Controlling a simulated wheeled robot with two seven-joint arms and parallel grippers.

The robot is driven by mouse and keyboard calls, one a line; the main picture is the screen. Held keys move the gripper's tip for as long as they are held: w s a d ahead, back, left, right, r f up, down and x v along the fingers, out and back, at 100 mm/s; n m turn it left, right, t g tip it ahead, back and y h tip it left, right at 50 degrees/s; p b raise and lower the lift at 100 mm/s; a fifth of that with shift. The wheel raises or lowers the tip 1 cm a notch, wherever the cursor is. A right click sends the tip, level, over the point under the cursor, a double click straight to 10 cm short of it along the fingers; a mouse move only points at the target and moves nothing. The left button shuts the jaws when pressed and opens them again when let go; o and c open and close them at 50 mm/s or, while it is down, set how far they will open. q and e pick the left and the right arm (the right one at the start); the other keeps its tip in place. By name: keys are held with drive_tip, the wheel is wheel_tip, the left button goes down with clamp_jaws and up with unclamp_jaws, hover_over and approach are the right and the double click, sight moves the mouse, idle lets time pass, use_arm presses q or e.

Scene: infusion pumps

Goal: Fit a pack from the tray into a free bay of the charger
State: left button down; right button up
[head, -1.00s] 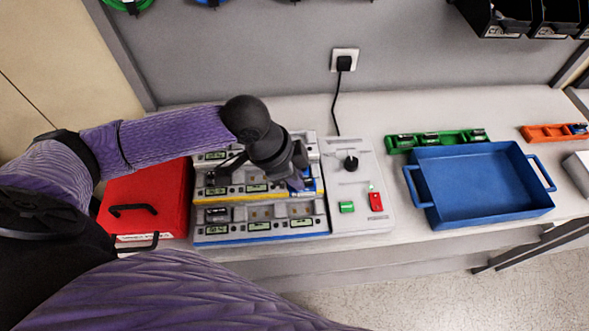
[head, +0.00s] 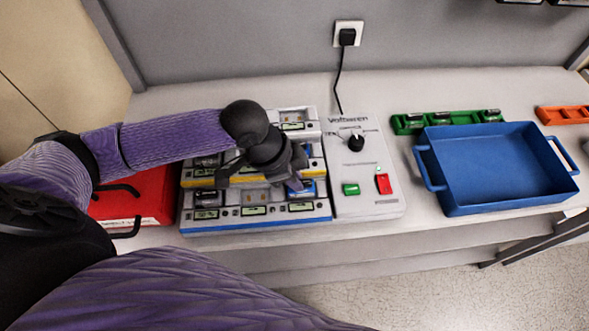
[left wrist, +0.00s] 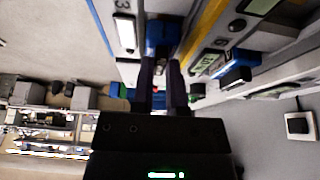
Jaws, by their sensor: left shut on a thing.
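The charger (head: 250,226) is a stepped grey unit with blue and yellow strips and several bays with small displays. My left gripper (head: 296,186) is shut on a blue pack (head: 308,188) at the right-hand bay of the front row. In the left wrist view the blue pack (left wrist: 163,33) lies between the fingertips (left wrist: 162,72), beside a display marked 3. I cannot tell whether it is fully seated. A dark pack (head: 208,199) sits in the front-left bay. The front-middle bay (head: 255,196) looks empty. The gripper hides part of the rear rows. The blue tray (head: 500,206) looks empty.
A control panel (head: 365,207) with a black knob, a green button and a red switch adjoins the charger. A green rack (head: 405,124) holds dark packs, behind the blue tray. An orange rack (head: 560,115) is far right. A red box (head: 150,195) stands left.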

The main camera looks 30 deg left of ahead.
use_arm(q)
drive_tip(key=shift+f, duration=0.35)
drive_tip(key=shift+f, duration=0.25)
idle(0.3)
drive_tip(key=c, duration=0.6)
unclamp_jaws()
drive_tip(key=shift+r, duration=0.1)
drive_tip(key=p+v, duration=0.3)
drive_tip(key=v, duration=0.6)
drive_tip(key=shift+s+r, duration=0.15)
drive_tip(key=shift+r, duration=0.15)
